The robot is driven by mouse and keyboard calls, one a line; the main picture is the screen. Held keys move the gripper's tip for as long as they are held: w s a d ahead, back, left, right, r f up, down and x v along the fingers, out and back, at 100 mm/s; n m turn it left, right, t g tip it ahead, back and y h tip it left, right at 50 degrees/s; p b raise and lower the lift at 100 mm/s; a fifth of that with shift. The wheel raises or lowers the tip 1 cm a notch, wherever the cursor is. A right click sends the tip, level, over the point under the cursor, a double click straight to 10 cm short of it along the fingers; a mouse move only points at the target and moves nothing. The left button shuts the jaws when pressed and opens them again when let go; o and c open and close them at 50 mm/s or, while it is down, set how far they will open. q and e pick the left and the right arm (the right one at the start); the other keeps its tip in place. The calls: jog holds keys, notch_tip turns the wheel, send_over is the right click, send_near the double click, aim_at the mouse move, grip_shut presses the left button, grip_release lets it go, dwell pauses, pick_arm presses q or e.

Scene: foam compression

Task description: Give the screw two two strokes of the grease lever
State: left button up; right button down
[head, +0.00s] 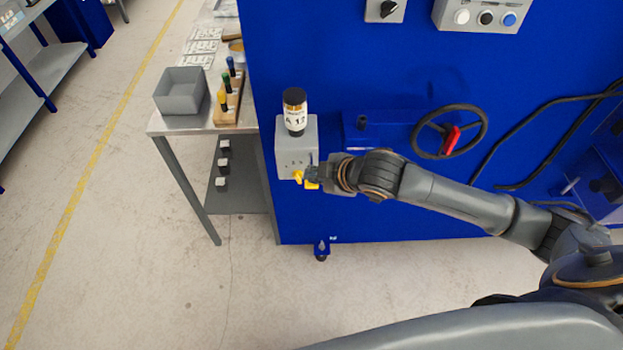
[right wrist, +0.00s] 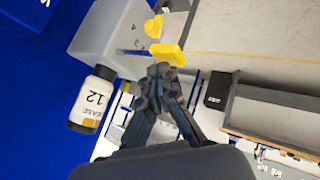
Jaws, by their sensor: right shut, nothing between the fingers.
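The grease unit is a grey box (head: 292,150) on the side of the blue machine, with a black-capped grease bottle (head: 295,113) upright on top. The bottle (right wrist: 92,100) shows a "GREASE 12" label in the right wrist view. A yellow lever (head: 312,185) sits low on the box; it shows in the right wrist view too (right wrist: 168,54), near a smaller yellow part (right wrist: 154,27). My right gripper (right wrist: 160,72) is shut and empty, its fingertips right by the lever. I cannot tell whether they touch it. My left gripper is out of view. I cannot make out the screw.
A table (head: 180,124) at left holds a grey bin (head: 181,92) and a wooden rack (head: 230,105) with coloured-handled tools. Small blocks lie on its lower shelf (head: 235,196). A handwheel (head: 449,132) with a red grip is right of the box.

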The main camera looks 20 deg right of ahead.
jog(key=shift+f+b, duration=0.55)
jog(key=shift+f, duration=0.7)
dwell(0.8)
jog(key=shift+r, duration=0.1)
dwell(0.4)
jog(key=shift+r+p, duration=1.7)
jog(key=shift+p, duration=0.55)
notch_tip(320, 180, up, 5)
jog(key=p, duration=0.5)
jog(key=shift+p, duration=0.35)
